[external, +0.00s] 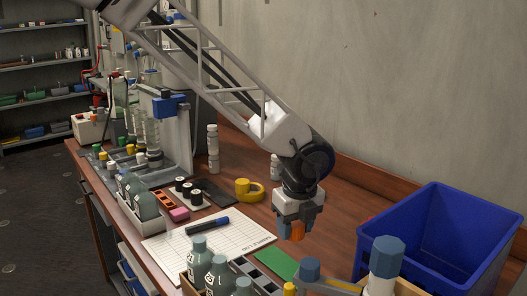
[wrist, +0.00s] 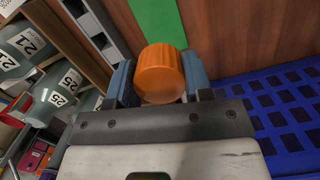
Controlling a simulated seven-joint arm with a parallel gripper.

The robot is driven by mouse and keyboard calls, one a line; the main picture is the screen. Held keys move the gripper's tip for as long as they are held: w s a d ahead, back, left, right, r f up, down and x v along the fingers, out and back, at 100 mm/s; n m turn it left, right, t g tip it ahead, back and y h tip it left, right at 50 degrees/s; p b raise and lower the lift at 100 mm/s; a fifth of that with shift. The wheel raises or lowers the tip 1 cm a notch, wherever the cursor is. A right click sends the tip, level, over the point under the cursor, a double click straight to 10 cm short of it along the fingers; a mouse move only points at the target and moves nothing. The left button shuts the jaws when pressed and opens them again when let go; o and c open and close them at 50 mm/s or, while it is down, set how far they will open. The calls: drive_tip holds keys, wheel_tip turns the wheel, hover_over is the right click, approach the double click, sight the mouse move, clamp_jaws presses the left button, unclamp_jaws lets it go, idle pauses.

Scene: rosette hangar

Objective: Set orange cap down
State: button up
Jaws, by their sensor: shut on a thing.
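The orange cap (wrist: 160,74) is a ribbed orange cylinder held between the two blue-grey fingers of my gripper (wrist: 160,80) in the wrist view. In the external view my gripper (external: 298,229) points down over the wooden table (external: 335,215), shut on the orange cap (external: 298,231). The cap appears to be above the table near the green strip (external: 275,263); I cannot tell its exact height. The green strip also shows just beyond the cap in the wrist view (wrist: 158,20).
A blue crate (external: 440,205) stands to the right of my gripper. Grey numbered bottles (external: 200,262) stand in a wooden box at the front. A white grid sheet (external: 205,240) with a marker lies to the left. A yellow tape roll (external: 250,190) sits behind. Bare table lies between gripper and crate.

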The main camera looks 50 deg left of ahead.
hover_over(272, 256)
drive_tip(key=shift+d+r, duration=0.1)
drive_tip(key=shift+d, duration=0.15)
idle(0.3)
drive_tip(key=shift+f, duration=3.15)
drive_tip(key=shift+f, duration=1.85)
drive_tip(key=shift+f, duration=0.2)
drive_tip(key=o, duration=0.9)
drive_tip(key=shift+r, duration=0.2)
